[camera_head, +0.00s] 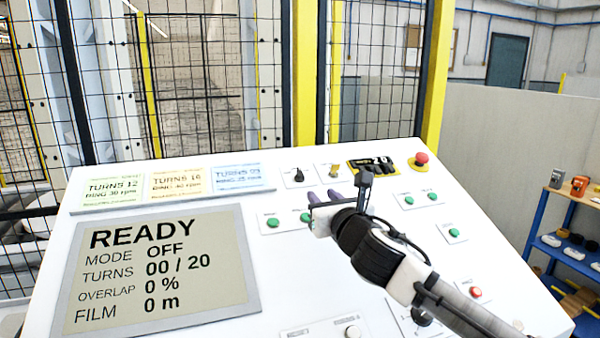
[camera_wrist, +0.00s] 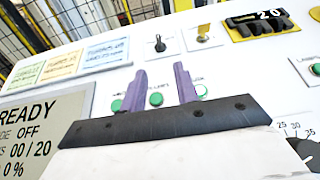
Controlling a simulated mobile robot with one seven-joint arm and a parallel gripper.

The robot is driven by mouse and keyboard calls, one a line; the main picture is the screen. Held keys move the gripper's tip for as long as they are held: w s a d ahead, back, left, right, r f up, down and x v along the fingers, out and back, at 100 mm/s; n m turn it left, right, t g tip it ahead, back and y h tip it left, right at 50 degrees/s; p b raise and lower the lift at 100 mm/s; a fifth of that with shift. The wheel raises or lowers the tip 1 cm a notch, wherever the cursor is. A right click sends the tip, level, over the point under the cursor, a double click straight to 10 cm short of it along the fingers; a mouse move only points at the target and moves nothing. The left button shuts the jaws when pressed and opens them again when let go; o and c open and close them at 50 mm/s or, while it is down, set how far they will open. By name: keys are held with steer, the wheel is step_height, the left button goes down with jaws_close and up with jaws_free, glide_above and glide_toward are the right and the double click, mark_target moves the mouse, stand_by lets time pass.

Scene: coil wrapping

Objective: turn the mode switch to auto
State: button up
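A small black rotary switch (camera_head: 298,175) on a white plate sits near the top middle of the sloped white panel (camera_head: 390,290). It also shows in the wrist view (camera_wrist: 159,45), its lever roughly upright; its label is too blurred to read. The display (camera_head: 160,265) reads READY and MODE OFF. My gripper (camera_head: 323,196) hovers over the panel just below and to the right of this switch. In the wrist view its two purple fingers (camera_wrist: 160,70) stand apart with nothing between them, pointing towards the switch and not touching it.
A yellow key-like switch (camera_head: 334,171), a black counter block (camera_head: 370,165) and a red emergency button (camera_head: 421,159) line the panel's top right. Green buttons (camera_head: 272,222) lie close below the fingers. Coloured cards (camera_head: 178,184) are at left. A mesh fence stands behind.

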mark_target(303, 175)
steer(key=shift+w+a+r, duration=0.2)
steer(key=shift+w, duration=0.25)
steer(key=p+x, duration=0.4)
steer(key=x, duration=0.6)
steer(key=shift+w+a+f, duration=0.1)
steer(key=shift+w, duration=0.25)
steer(key=shift+w+a+f+p, duration=0.1)
steer(key=shift+w+a+p, duration=0.1)
steer(key=shift+w+p, duration=0.3)
steer(key=shift+w, duration=0.1)
jaws_close()
